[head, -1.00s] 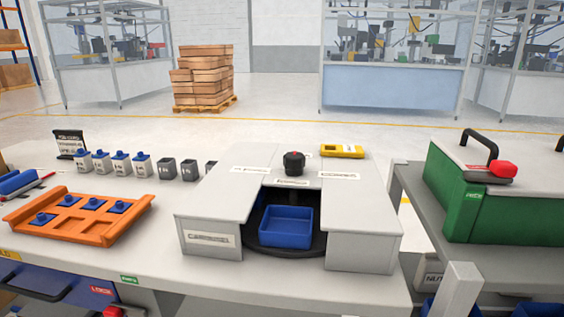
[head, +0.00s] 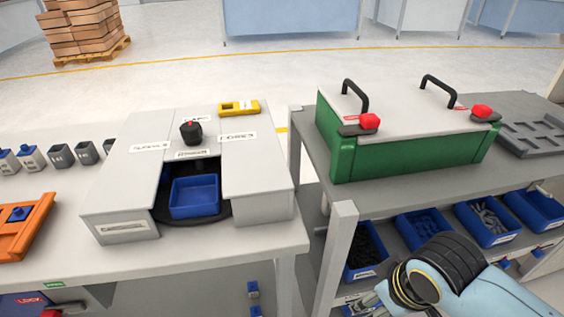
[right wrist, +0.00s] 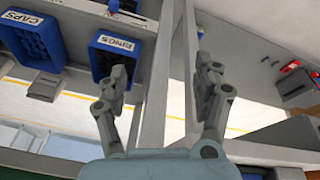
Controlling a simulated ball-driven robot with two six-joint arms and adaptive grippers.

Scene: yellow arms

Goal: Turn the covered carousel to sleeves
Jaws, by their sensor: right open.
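The covered carousel (head: 258,172) is a grey-white box on the left table in the head view. Its front opening shows a blue bin (head: 194,196) on a dark round turntable (head: 165,208). A black knob (head: 191,132) with a red mark stands on top, with several labels around it, too blurred to read surely. The rest of the turntable is hidden under the cover. My right arm enters at the lower right of the head view, away from the carousel. In the right wrist view my right gripper (right wrist: 168,85) is open and empty, near a grey post. My left gripper is not in view.
A green case (head: 400,150) with black handles and red latches stands on the right bench, above blue bins (head: 425,228). A bench post (head: 335,255) stands between carousel and arm.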

